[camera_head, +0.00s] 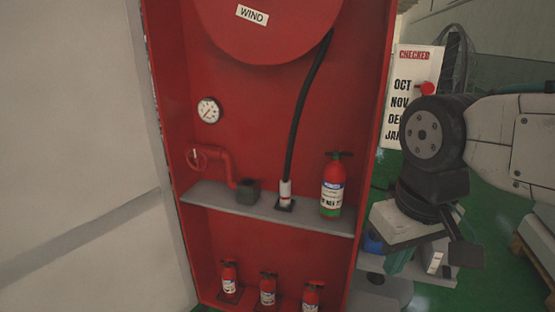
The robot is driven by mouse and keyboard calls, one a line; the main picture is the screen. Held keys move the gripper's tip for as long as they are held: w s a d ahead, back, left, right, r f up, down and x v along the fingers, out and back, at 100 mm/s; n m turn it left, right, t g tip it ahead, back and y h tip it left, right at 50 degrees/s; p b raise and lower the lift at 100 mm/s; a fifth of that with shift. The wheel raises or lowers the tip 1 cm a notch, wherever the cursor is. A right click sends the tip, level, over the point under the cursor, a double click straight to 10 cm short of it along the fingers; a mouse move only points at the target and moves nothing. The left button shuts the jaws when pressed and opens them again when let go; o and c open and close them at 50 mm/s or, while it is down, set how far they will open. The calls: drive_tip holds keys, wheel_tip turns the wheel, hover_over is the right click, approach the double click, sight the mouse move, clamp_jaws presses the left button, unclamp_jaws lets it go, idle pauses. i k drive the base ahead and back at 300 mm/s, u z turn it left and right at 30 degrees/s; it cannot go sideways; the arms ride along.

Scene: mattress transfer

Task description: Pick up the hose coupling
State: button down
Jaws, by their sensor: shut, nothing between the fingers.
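My gripper (460,248) is at the right of the view, outside the cabinet and well apart from the coupling. It is shut and empty. Its fingertips are dark and hard to make out against what lies behind.
A red fire extinguisher (333,186) stands on the shelf (225,202) close to the right of the coupling. A red valve pipe (226,165) with a dark block is to the left. Several small extinguishers stand below. The cabinet's right wall (377,120) separates coupling and arm.

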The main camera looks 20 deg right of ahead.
sight(286, 188)
drive_tip(key=u, duration=1.9)
drive_tip(key=i, duration=1.7)
drive_tip(key=z, duration=3.6)
